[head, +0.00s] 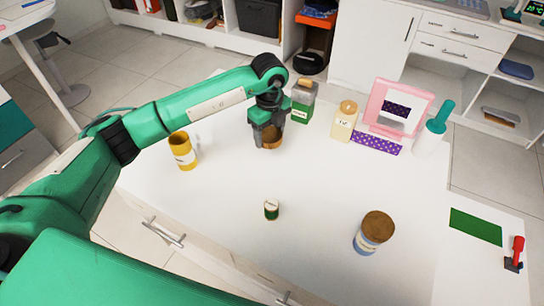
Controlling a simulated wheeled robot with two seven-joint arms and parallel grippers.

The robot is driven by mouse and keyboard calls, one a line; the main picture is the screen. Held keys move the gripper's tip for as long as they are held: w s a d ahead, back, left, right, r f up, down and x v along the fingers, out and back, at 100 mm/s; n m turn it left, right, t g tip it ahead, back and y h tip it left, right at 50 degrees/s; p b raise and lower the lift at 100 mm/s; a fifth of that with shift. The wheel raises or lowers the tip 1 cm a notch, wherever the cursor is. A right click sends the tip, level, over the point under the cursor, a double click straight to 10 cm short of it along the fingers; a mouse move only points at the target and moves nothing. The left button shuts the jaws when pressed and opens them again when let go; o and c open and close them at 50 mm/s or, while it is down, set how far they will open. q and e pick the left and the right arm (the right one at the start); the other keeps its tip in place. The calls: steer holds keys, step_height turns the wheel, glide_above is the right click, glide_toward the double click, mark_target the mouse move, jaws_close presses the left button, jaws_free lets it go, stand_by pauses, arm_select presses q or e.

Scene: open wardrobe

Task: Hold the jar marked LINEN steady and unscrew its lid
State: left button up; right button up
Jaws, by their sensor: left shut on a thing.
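My left gripper (268,140) points down over the white table and is shut on a brown, wood-coloured round thing (273,141), partly hidden by the fingers. It looks like a lid; I cannot tell whether it touches the table. A pale blue jar with a brown lid (374,229) stands upright at the front right, lid on, well apart from my gripper. Its label is too small to read, so I cannot tell whether it says LINEN. A cream jar with a tan lid (344,120) stands at the back; its label is unreadable. My right gripper is not in view.
An open yellow labelled container (183,150) stands left of the gripper, and a green-based jar (303,102) close behind it. A small green spool-like thing (271,210) is at the front. A pink frame (399,106) and green-handled tool (438,120) stand back right. The table's middle is clear.

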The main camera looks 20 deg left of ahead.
arm_select(q)
glide_above(270, 165)
step_height(270, 165, down, 7)
steer(key=shift+s+r+p, duration=0.1)
steer(key=shift+p, duration=0.2)
steer(key=shift+f, duration=0.6)
step_height(270, 165, down, 3)
steer(key=shift+f, duration=0.35)
steer(key=o, duration=0.7)
steer(key=shift+f, duration=0.1)
steer(key=o, duration=0.4)
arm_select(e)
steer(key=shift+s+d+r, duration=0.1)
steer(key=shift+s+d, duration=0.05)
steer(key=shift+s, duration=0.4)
